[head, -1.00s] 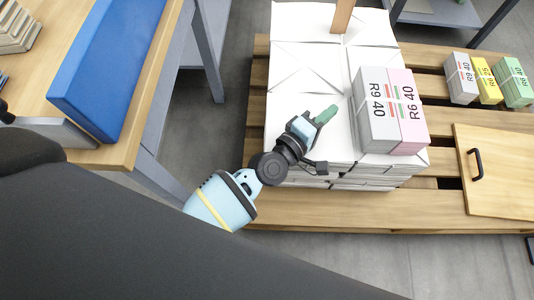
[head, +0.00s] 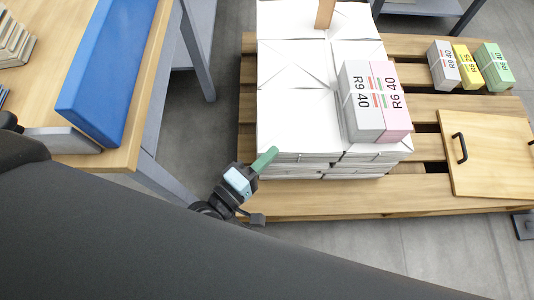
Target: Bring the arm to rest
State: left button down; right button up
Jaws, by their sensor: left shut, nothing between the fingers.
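My left gripper (head: 264,159) is shut and empty, its green fingers together. In the head view it is at the near left corner of the stack of white paper bundles (head: 298,112), low in the picture. I cannot tell whether the fingertips touch the stack. Most of the arm behind the gripper is hidden by my dark body. My right gripper is not in view.
The stack stands on a wooden pallet (head: 428,102) with grey and pink bundles (head: 362,120) on top. Small grey, yellow (head: 467,67) and green bundles and a handled board (head: 490,160) lie right. A table with a blue block (head: 108,70) stands left.

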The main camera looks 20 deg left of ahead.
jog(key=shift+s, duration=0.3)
